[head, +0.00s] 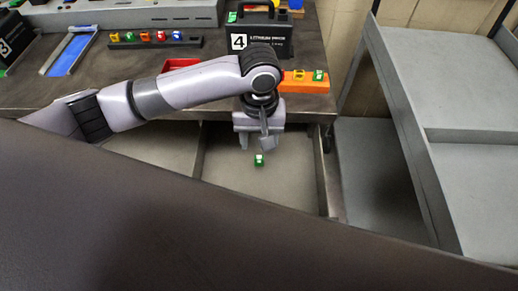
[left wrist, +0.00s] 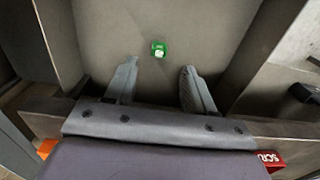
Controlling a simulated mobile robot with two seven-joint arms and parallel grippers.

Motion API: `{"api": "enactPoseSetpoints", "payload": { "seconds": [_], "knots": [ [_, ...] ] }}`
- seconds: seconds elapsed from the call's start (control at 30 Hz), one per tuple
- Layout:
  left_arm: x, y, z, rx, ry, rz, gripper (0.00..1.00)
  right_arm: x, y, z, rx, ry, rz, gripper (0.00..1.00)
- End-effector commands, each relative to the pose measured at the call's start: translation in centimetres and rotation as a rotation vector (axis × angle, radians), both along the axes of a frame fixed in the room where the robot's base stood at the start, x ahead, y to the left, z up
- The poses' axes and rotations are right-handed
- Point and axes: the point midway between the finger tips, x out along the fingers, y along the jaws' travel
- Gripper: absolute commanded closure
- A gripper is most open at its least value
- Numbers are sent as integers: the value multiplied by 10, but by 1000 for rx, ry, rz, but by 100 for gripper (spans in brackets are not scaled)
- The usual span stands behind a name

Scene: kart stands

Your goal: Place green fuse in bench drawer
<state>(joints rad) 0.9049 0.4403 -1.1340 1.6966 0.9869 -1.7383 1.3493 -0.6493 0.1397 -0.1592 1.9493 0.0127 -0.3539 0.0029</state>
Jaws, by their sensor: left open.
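A small green fuse (head: 259,160) with a white mark is in the open bench drawer (head: 290,183), in the section right of a divider. In the left wrist view the green fuse (left wrist: 158,49) appears on the bare drawer floor (left wrist: 205,25), beyond the fingertips and between their lines. My left gripper (head: 256,143) points down over the drawer. Its fingers (left wrist: 160,75) are spread and hold nothing, apart from the fuse. My right gripper does not show.
An orange block (head: 297,86) with a yellow and a green fuse (head: 319,75) sits at the bench edge, near a red tray (head: 183,63). A black case marked 4 (head: 262,38) stands behind. A grey shelf cart (head: 440,110) is close on the right.

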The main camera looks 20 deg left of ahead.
Motion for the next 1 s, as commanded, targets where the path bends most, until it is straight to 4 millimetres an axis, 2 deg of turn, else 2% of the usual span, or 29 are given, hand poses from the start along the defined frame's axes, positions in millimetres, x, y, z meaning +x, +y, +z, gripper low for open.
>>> {"api": "enactPoseSetpoints", "payload": {
  "seconds": [0.1, 0.3, 1.0],
  "knots": [
    [1, -1, 21, -2, -3, 0, 46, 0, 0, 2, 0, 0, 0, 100],
    [0, -1, 34, 0, 1, 0, 46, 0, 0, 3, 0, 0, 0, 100],
    [0, -1, 35, 0, 1, 0, 46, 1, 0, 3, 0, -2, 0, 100]
  ]
}}
